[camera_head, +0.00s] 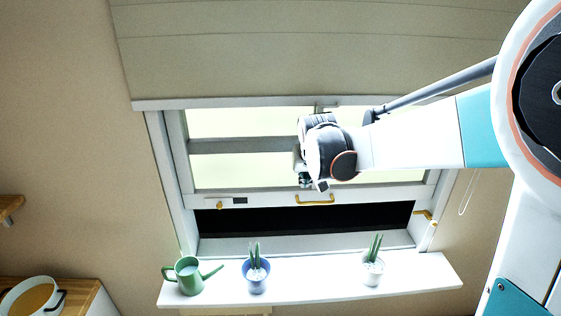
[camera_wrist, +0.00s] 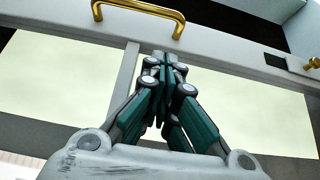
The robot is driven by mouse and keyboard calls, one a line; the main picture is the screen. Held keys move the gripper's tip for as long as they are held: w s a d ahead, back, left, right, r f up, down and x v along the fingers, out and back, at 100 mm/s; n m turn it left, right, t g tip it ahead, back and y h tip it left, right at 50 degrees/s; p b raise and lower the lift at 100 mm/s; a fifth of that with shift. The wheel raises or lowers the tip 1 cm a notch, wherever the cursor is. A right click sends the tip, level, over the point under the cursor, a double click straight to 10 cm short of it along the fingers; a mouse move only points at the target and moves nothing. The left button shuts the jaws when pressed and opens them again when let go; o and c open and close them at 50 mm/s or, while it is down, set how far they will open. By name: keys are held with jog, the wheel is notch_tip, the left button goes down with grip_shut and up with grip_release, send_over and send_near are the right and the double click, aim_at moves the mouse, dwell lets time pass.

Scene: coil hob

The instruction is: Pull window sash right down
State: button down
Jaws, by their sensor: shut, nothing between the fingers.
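The window sash (camera_head: 260,198) is a white frame with glass panes, raised so that a dark gap (camera_head: 300,219) shows between its bottom rail and the sill. A brass handle (camera_head: 315,199) is on the bottom rail; it also shows at the top of the wrist view (camera_wrist: 142,12). My gripper (camera_head: 306,183) is in front of the sash, just above and a little left of the handle in the head view. In the wrist view its dark green fingers (camera_wrist: 165,62) are shut and empty, apart from the handle in the picture. The depth between fingertips and rail is unclear.
The white sill (camera_head: 315,275) holds a green watering can (camera_head: 187,275), a blue plant pot (camera_head: 256,279) and a white plant pot (camera_head: 373,272). A blind (camera_head: 300,50) covers the upper window. Brass fittings sit at left (camera_head: 219,205) and right (camera_head: 425,214). A cord (camera_head: 466,195) hangs right.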

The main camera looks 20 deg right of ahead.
jog(key=shift+s+f, duration=0.15)
jog(key=shift+f, duration=2.2)
notch_tip(320, 180, down, 22)
jog(key=b, duration=1.6)
jog(key=w+r+p+v, duration=0.1)
jog(key=p+v, duration=0.3)
jog(key=v, duration=0.9)
jog(key=shift+w+d+p, duration=0.2)
jog(key=shift+w+p, duration=0.2)
jog(key=shift+w, duration=0.2)
